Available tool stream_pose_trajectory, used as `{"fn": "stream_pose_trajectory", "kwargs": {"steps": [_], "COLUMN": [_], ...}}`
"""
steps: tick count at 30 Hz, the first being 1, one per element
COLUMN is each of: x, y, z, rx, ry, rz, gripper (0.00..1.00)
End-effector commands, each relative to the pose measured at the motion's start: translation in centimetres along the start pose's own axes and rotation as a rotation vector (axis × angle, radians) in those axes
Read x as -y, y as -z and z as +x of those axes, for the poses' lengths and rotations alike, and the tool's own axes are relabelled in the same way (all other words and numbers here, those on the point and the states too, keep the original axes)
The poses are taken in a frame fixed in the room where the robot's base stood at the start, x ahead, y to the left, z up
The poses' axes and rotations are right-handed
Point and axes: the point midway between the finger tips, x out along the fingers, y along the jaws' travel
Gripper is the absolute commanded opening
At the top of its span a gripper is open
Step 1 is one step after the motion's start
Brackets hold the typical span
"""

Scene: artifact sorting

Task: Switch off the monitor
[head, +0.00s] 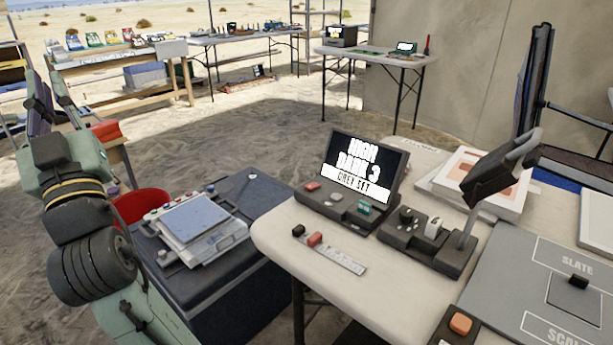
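The monitor (373,162) stands on the pale table in the middle of the head view. Its dark screen is lit with large white text and a white strip reading "GREY SET". Its dark base (325,205) has a red button (312,187), a pale button (337,197) and a teal button (364,207). My arm rises at the left edge, well apart from the monitor. My gripper (53,103) seems to be at the arm's upper end, pointing away; its fingers are not clear enough to judge, and I see nothing held.
A control box (425,245) with a raised dark head on a post stands right of the monitor. A ruler-like strip (340,257) with small blocks lies in front. A grey sorting board (510,265) is at right. A scale (195,222) sits on a dark case at left.

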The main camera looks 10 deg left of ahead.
Motion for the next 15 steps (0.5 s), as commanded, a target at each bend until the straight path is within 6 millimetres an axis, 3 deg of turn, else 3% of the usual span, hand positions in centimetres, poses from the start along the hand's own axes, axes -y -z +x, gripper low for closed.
{"fn": "stream_pose_trajectory", "kwargs": {"steps": [2,5,9,12,15], "x": [-4.7,-11.3,-20.1,-24.7,-27.5], "y": [-4.3,-9.4,-14.4,-16.3,-17.2], "z": [1.5,1.2,-2.4,-6.1,-9.6], "rx": [0.169,0.379,0.642,0.787,0.892], "ry": [-0.143,-0.349,-0.670,-0.889,-1.072], "rz": [-0.061,-0.114,-0.144,-0.138,-0.121], "gripper": [0.01,0.00,0.00,0.00,0.00]}}
